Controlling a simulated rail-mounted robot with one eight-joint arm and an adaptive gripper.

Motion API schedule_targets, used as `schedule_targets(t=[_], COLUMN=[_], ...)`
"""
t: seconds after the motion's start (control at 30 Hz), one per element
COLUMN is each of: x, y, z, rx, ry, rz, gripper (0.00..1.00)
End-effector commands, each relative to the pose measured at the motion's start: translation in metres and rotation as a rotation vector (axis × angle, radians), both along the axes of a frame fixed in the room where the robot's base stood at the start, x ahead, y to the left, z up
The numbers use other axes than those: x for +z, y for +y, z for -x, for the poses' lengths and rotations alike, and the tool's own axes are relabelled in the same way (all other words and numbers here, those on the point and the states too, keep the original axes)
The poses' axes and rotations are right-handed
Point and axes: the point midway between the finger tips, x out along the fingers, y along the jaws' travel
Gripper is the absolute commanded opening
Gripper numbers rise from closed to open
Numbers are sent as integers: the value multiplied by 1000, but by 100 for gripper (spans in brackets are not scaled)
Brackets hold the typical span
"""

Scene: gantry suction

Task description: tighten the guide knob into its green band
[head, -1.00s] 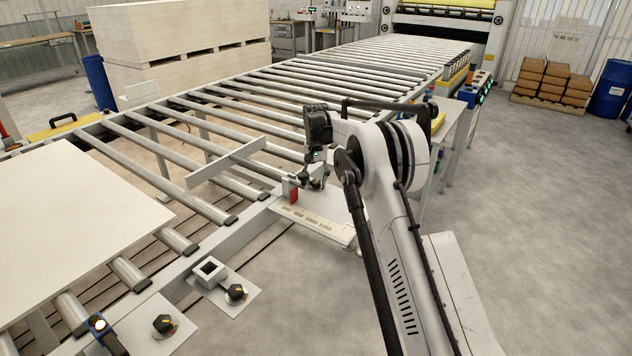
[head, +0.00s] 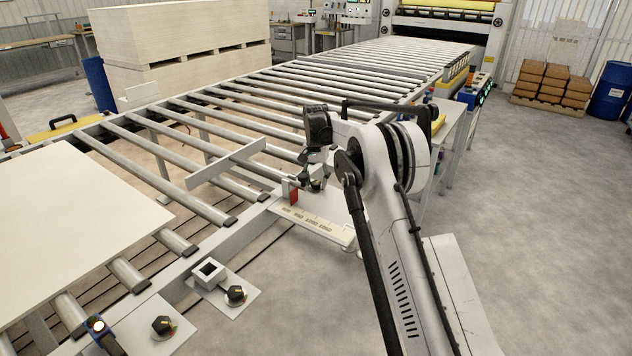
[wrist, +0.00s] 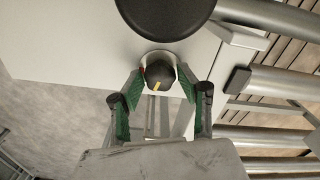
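The guide knob (wrist: 159,74) is dark and round with a yellow pointer mark, on a pale plate in the wrist view. My gripper (wrist: 160,73) has its green-padded fingers at both sides of the knob, their tips appearing to press on it. A small bit of red shows beside the left fingertip; the green band itself cannot be made out. In the head view my gripper (head: 314,184) is low over the white plate beside the rollers, and the knob is hidden there by the fingers and wrist.
A fence bar (head: 226,163) crosses the rollers left of my gripper, with a red block (head: 293,196) and a scale strip (head: 313,223) close by. Two other dark knobs (head: 235,294) (head: 163,326) sit on plates at lower left. A large pale board (head: 75,225) lies on the rollers.

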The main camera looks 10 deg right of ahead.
Motion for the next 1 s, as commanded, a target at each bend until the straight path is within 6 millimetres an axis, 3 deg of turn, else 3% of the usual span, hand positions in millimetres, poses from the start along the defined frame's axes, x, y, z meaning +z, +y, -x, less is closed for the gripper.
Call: schedule_targets(t=[0.1, 0.47, 1.0], x=[0, 7, 101], y=[0, 0, 0], z=[0, 0, 0], rx=[0, 1, 0], ry=[0, 0, 0], rz=[0, 0, 0], gripper=[50, 50, 50])
